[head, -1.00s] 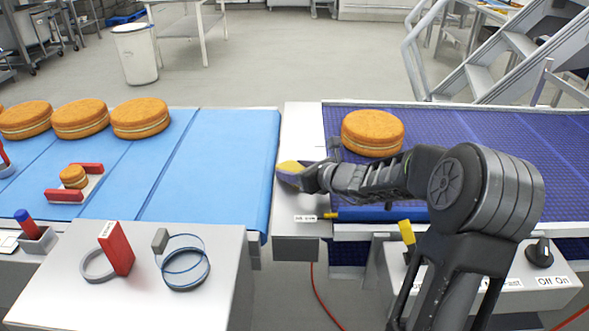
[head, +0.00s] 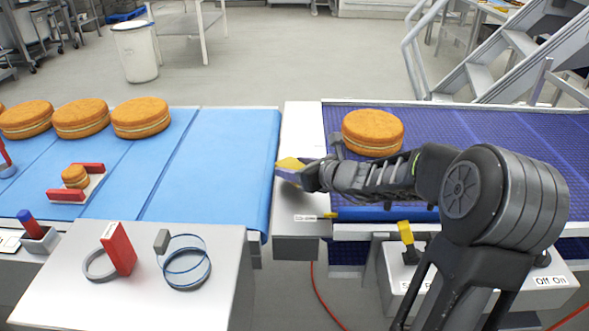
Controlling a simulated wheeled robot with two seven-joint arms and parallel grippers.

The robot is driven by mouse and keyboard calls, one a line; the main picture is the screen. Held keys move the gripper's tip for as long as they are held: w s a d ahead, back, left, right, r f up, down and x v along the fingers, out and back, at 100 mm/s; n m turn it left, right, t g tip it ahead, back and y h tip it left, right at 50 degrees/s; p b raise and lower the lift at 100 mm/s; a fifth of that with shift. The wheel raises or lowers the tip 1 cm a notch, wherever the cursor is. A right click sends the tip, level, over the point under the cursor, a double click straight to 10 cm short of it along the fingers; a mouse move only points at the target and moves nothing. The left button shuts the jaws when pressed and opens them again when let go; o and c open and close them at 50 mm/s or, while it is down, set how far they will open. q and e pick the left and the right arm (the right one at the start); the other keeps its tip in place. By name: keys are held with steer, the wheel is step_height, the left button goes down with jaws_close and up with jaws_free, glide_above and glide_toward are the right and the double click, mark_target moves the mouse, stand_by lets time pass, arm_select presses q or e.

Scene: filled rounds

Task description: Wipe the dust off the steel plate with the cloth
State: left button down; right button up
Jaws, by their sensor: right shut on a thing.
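The steel plate (head: 303,130) is the pale grey strip between the light blue belt and the dark blue belt. My right gripper (head: 299,175) is over its left edge, shut on the cloth (head: 290,164), which shows as a small yellow and bluish-grey piece at the fingertips. The cloth is at or just above the plate; I cannot tell whether it touches. I cannot make out any dust, and the gripper and arm hide part of the plate. My left gripper is not in view.
A round cake (head: 373,132) sits on the dark blue belt (head: 500,130), close behind my right arm. More cakes (head: 140,117) stand on the light blue belt (head: 215,160). A steel table (head: 130,290) at front left holds a red block (head: 118,248) and rings. A yellow-topped lever (head: 405,232) stands below my arm.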

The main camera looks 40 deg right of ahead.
steer(key=shift+r+p, duration=1.05)
steer(key=shift+r, duration=0.7)
steer(key=shift+r+p, duration=1.35)
steer(key=shift+r, duration=0.25)
steer(key=shift+f, duration=0.15)
